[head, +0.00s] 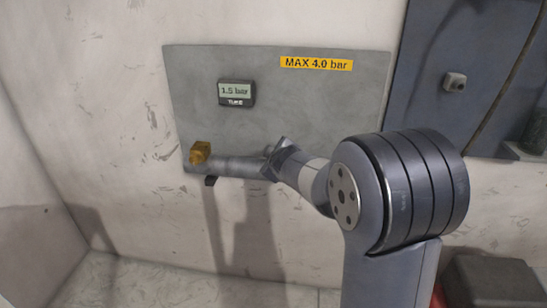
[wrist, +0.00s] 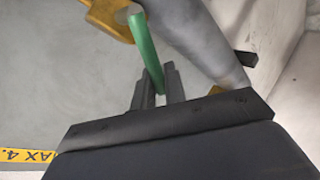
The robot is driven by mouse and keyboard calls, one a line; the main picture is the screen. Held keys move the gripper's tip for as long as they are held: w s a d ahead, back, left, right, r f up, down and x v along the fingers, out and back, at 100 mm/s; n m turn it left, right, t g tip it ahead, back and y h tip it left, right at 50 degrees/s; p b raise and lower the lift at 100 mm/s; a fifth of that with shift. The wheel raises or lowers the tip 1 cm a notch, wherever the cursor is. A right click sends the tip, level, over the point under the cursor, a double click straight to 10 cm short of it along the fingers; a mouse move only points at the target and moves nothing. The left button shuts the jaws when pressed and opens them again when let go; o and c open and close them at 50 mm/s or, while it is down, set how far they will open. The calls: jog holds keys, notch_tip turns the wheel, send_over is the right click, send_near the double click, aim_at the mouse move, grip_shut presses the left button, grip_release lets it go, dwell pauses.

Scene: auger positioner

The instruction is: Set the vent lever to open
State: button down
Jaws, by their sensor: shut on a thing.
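In the wrist view a green lever (wrist: 147,50) runs from beside a yellow fitting down between the fingers of my gripper (wrist: 156,76). My gripper is shut on the lever's free end, with one dark finger on each side. I take this green bar to be the vent lever; no open or closed marking is legible. The yellow fitting (wrist: 107,18) is partly cut off by the top edge. In the head view the yellow fitting (head: 200,152) sits at the left end of a grey pipe, and my arm hides the lever and fingertips.
The grey pipe (head: 238,168) crosses the lower part of a grey panel (head: 205,85); it also shows close beside my gripper in the wrist view (wrist: 196,38). A gauge (head: 236,93) reads about 1.5 bar. A yellow label (head: 316,63) reads MAX 4.0 bar. A dark blue panel (head: 418,75) is at right.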

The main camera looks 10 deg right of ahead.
jog(key=shift+a+f+n+h+b, duration=0.15)
jog(key=shift+f+n+h+b, duration=0.2)
jog(key=shift+b, duration=0.15)
jog(key=shift+w+a+f+n+g+h+b, duration=0.15)
jog(key=shift+f+n+g+h+b, duration=0.35)
jog(key=shift+f+n+h+b, duration=0.5)
jog(key=shift+w+a+f+n+g+h+b, duration=0.1)
jog(key=shift+a+f+n+g+h+b, duration=0.15)
jog(key=shift+f+n+g+h+b, duration=0.7)
jog(key=shift+s+r+m+t+b, duration=0.1)
jog(key=shift+r+m+t+b, duration=0.25)
jog(key=shift+m+t, duration=0.1)
jog(key=c, duration=1.5)
grip_release()
jog(key=shift+c, duration=0.2)
jog(key=p+v, duration=0.1)
jog(key=v, duration=0.9)
jog(key=shift+s+r, duration=0.25)
jog(key=shift+s, duration=0.1)
